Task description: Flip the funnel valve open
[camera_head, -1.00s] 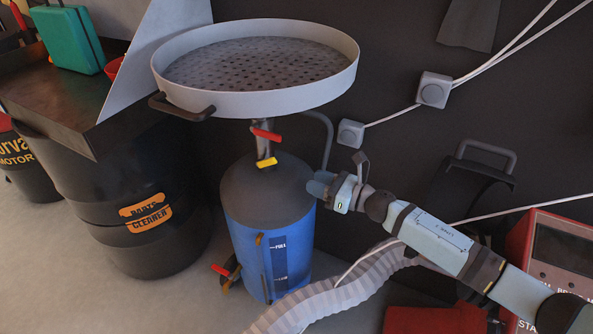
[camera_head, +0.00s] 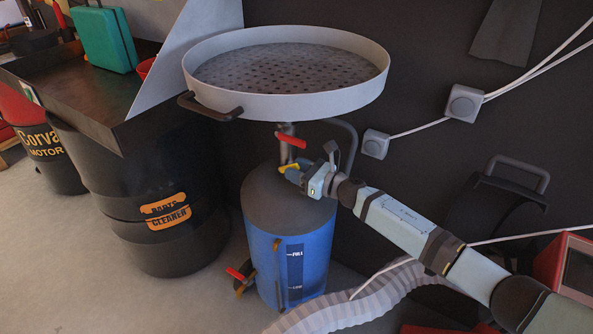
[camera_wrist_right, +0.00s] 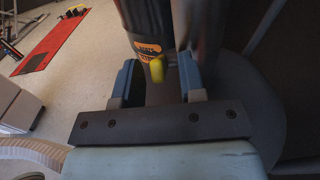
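The drain pan funnel (camera_head: 290,106) is a wide grey round pan with a perforated plate, standing above a blue tank (camera_head: 310,262) with a dark top. A red lever (camera_head: 291,141) sits on the stem under the pan. A yellow lever (camera_head: 286,168) sits just below it, near the tank top, partly covered by my right gripper (camera_head: 291,175). In the right wrist view the two fingers (camera_wrist_right: 158,82) are apart, and the yellow lever (camera_wrist_right: 157,70) shows between them with gaps on both sides. I cannot tell if either finger touches it. My left gripper is out of view.
A black parts cleaner barrel (camera_head: 160,220) stands left of the tank. A ribbed grey hose (camera_head: 370,302) runs along the floor in front. The pan overhangs the gripper closely. A dark wall with sockets (camera_head: 463,104) is behind.

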